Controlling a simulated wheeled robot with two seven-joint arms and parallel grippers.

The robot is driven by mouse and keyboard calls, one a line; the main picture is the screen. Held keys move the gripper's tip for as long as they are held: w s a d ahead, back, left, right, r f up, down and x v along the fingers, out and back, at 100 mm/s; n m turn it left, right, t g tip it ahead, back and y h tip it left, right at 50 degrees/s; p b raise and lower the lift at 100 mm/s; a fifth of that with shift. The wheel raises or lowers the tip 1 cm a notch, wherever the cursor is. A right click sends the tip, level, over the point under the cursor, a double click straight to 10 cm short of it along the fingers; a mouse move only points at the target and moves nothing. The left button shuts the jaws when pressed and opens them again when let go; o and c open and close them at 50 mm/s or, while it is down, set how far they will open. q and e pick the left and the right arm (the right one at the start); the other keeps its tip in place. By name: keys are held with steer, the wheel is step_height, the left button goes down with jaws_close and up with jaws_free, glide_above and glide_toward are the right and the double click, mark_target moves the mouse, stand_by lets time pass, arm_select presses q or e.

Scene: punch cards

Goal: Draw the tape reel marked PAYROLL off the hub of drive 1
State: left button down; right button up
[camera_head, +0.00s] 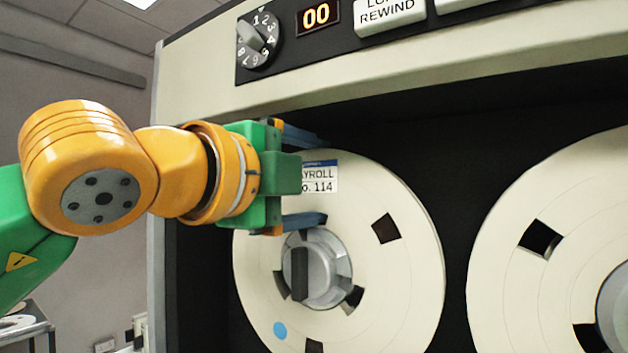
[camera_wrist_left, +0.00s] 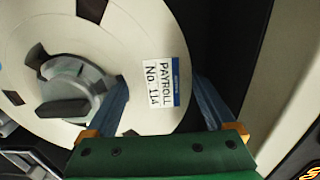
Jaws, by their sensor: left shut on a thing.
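The PAYROLL reel (camera_head: 405,255) is a cream disc with dark cut-outs, a blue dot and a white label reading "YROLL", partly covered by my gripper. It sits around the grey hub (camera_head: 330,270), which has a dark bar across its face. In the left wrist view, the reel (camera_wrist_left: 110,35) shows its full label, PAYROLL No. 114, between the blue fingers. My left gripper (camera_head: 322,178) is shut on the reel, one finger at its upper rim and the other near the hub (camera_wrist_left: 75,90). My right gripper is not in view.
A second cream reel (camera_head: 510,270) is at the right, a narrow dark gap away. The cabinet's pale frame (camera_head: 400,90) overhangs the dark recess. Above are a numbered dial (camera_head: 257,40), a display reading 00 (camera_head: 317,15) and a rewind button (camera_head: 390,15).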

arm_select(q)
steer(key=shift+s+b, duration=0.15)
steer(key=shift+b, duration=0.15)
steer(key=shift+s+a+b, duration=0.35)
steer(key=shift+s+a, duration=0.1)
steer(key=shift+b+v, duration=0.95)
steer(key=shift+v, duration=0.7)
steer(key=shift+b+v, duration=0.55)
steer(key=shift+v, duration=0.75)
steer(key=b+v, duration=0.2)
steer(key=v, duration=0.9)
steer(key=shift+b, duration=0.35)
steer(key=shift+r, duration=0.1)
